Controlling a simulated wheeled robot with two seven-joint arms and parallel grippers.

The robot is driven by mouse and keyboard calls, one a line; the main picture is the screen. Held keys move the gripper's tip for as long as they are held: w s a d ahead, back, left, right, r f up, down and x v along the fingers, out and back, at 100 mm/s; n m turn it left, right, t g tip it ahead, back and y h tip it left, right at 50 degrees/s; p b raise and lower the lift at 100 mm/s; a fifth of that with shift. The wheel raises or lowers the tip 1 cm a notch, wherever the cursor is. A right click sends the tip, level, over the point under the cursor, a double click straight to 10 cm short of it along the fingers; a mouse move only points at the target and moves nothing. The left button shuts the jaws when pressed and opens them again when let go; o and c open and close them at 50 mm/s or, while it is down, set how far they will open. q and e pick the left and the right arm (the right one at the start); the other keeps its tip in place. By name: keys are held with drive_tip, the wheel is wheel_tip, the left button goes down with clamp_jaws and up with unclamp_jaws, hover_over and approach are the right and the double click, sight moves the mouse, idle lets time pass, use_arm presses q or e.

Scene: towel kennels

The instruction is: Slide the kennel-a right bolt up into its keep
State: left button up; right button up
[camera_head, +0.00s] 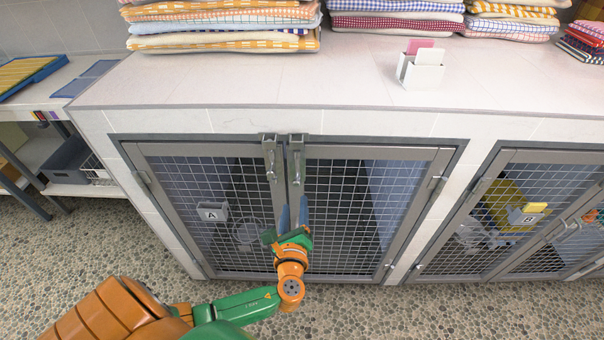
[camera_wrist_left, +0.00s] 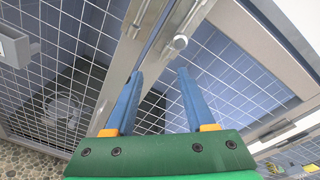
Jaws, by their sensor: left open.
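Kennel A (camera_head: 213,212) has two mesh doors that meet in the middle. The right bolt (camera_head: 297,163) is a grey metal bolt at the top of the right door, below its keep (camera_head: 297,139) on the frame. The left bolt (camera_head: 270,162) is beside it. My left gripper (camera_head: 294,212) is open and empty, below the bolts in front of the door seam. In the left wrist view, the right bolt's round knob (camera_wrist_left: 180,42) shows just beyond the blue fingertips (camera_wrist_left: 159,76), apart from them. How far the bolt reaches into the keep is hard to tell. My right gripper is not in view.
A white counter (camera_head: 240,88) overhangs the doors, with towel stacks (camera_head: 222,26) and a small card holder (camera_head: 421,70) on top. Kennel B (camera_head: 527,217) is at the right. A low shelf with a grey bin (camera_head: 65,160) is at the left. Pebbled floor lies in front.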

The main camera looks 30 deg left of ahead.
sight(297, 184)
use_arm(q)
drive_tip(key=shift+t+y, duration=0.3)
drive_tip(key=shift+t, duration=0.5)
drive_tip(key=r, duration=0.2)
drive_tip(key=w+r, duration=0.1)
drive_tip(key=r, duration=0.1)
drive_tip(key=shift+r, duration=0.1)
drive_tip(key=x, duration=0.6)
drive_tip(key=shift+f, duration=0.3)
drive_tip(key=shift+s, duration=0.1)
drive_tip(key=shift+c, duration=0.2)
clamp_jaws()
drive_tip(key=shift+r, duration=0.1)
